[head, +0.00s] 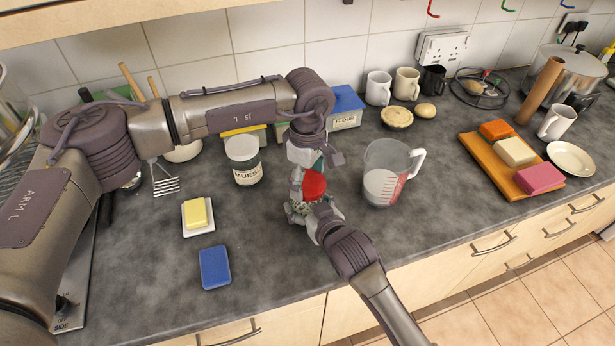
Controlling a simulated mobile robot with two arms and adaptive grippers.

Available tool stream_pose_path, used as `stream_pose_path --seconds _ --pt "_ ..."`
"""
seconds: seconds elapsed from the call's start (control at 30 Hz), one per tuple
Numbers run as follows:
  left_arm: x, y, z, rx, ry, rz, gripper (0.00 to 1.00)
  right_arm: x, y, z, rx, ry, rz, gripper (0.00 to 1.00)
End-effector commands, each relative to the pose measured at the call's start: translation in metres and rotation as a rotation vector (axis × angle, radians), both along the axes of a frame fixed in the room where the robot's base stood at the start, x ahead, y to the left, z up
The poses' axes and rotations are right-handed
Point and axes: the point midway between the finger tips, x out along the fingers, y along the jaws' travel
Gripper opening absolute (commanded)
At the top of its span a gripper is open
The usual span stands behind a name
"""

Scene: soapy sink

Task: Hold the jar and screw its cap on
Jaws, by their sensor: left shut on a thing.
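The red cap (314,186) is in the middle of the counter in the head view, directly below my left gripper (309,172). My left gripper comes down from above and is shut on the cap. The jar (298,209) is under the cap, and only a small glassy part of it shows. My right gripper (314,212) reaches in from the front at the jar's height and is against or around it. Its fingertips are mostly hidden, so its grip is unclear. Whether the cap sits on the jar's rim cannot be told.
A measuring jug (385,175) stands close on the right. A muesli jar (243,160) stands to the left, with a butter dish (198,216) and a blue sponge (214,267) nearer the front. A flour box (346,108) is behind. The counter's front right is clear.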

Motion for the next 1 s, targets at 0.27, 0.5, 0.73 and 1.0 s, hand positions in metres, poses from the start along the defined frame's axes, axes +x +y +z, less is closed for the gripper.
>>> stream_pose_path --seconds 0.27,0.5,0.73,1.0 --pt "0.0002 0.0005 -0.0011 0.001 -0.001 -0.604 0.39 -0.0005 0.0001 -0.0011 -0.001 0.002 0.000 0.00" --pt "0.0002 0.0005 -0.0012 0.001 -0.001 -0.630 0.91 -0.0006 0.0000 -0.0011 -0.001 0.002 0.001 0.00" --pt "0.0002 0.0003 -0.0007 0.001 -0.001 -0.629 1.00 -0.0005 0.0000 -0.0011 -0.001 0.002 0.000 0.00" --pt "0.0006 0.0002 0.0042 0.000 -0.002 -0.628 1.00 -0.0004 -0.0002 -0.0010 -0.001 0.002 0.000 0.00"
